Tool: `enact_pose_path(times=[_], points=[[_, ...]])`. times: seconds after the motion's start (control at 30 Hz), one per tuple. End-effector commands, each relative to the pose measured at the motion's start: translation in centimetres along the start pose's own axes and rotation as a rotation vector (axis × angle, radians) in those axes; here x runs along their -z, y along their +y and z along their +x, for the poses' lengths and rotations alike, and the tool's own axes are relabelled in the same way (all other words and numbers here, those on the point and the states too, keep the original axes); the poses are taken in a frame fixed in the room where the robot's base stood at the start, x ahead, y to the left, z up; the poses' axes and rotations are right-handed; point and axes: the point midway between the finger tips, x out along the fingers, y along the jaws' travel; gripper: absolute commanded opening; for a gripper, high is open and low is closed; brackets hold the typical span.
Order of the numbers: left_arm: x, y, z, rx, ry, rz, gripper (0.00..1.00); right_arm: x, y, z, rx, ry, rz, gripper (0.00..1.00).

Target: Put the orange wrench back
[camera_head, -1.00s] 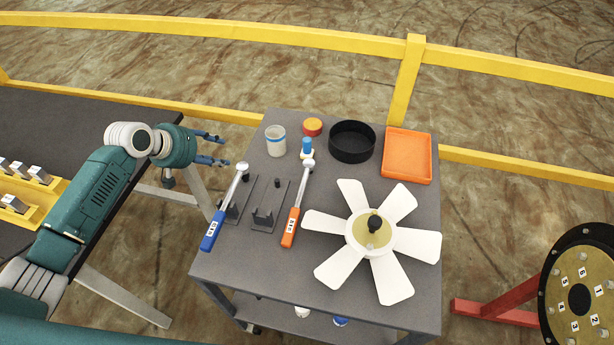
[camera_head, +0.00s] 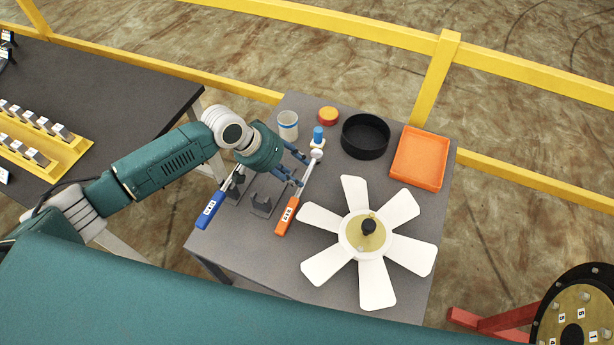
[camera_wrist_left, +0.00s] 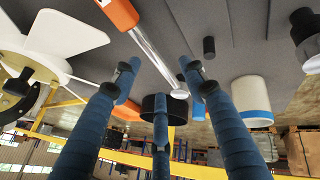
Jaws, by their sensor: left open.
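The orange wrench (camera_head: 287,215) lies on the grey cart top, with its orange handle toward the front and its silver head toward the back. A dark holder (camera_head: 263,207) with an upright fork stands empty just left of it. My left gripper (camera_head: 299,167) is open above the cart, close to the wrench's shaft near the head. In the left wrist view the open fingers (camera_wrist_left: 160,88) point toward the wrench's silver shaft (camera_wrist_left: 150,52), which shows between them. Contact cannot be told. My right gripper is not in view.
A blue wrench (camera_head: 210,210) rests at the left. A white fan (camera_head: 377,283) fills the cart's right front. A white cup (camera_head: 288,126), blue-capped bottle (camera_head: 318,134), orange-yellow tin (camera_head: 327,116), black bowl (camera_head: 365,153) and orange tray (camera_head: 418,180) stand behind. A yellow rail (camera_head: 435,78) runs beyond.

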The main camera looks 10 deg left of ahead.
Motion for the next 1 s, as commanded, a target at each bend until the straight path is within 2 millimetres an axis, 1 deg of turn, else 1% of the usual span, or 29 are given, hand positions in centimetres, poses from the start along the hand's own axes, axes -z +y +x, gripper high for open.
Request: enact_pose_path(times=[0.07,0.2,0.3,0.4,0.6,0.63,0.83,0.87,1.0], points=[[0.0,0.3,0.7,-0.001,-0.003,-0.001,0.43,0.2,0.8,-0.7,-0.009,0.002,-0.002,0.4],[0.0,0.8,2.8,-0.001,-0.003,-0.001,0.43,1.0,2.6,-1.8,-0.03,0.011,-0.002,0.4],[0.0,0.6,4.2,0.0,-0.001,-0.003,0.43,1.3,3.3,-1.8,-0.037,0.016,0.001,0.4],[-0.1,0.5,4.9,0.001,-0.002,0.0,0.43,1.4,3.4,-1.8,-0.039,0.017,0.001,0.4],[-0.1,0.5,5.0,0.001,-0.001,0.0,0.43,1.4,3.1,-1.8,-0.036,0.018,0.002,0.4],[-0.1,0.5,5.0,0.001,-0.001,0.0,0.41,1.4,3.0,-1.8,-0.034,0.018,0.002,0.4],[-0.1,0.5,5.0,0.001,-0.001,0.0,0.01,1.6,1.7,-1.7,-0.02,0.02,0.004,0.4],[-0.1,0.5,5.0,0.001,-0.001,-0.001,0.0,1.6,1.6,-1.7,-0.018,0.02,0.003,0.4],[0.1,0.6,4.9,-0.001,0.003,0.0,0.0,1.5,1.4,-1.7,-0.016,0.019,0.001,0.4]])
